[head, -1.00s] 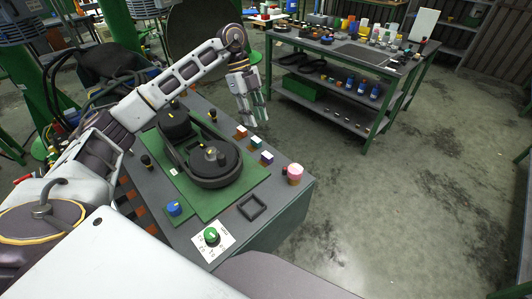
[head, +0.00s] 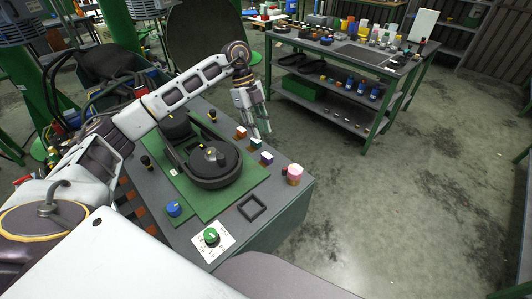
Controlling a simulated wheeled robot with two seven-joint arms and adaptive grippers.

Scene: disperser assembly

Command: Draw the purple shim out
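Small blocks with coloured tops stand in a row along the bench's right side. My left gripper (head: 259,130) points down by the bench's far right edge, close to the red and green blocks. Its fingers look apart, with nothing visible between them. It is not touching the purple shim. My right gripper is out of view.
A black belt-drive housing (head: 208,165) sits on a green plate (head: 213,204). Nearby are a blue knob (head: 174,208), a green dial (head: 211,236), an empty square frame (head: 252,208) and a pink-topped hexagonal piece (head: 295,172). Open floor lies right of the bench.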

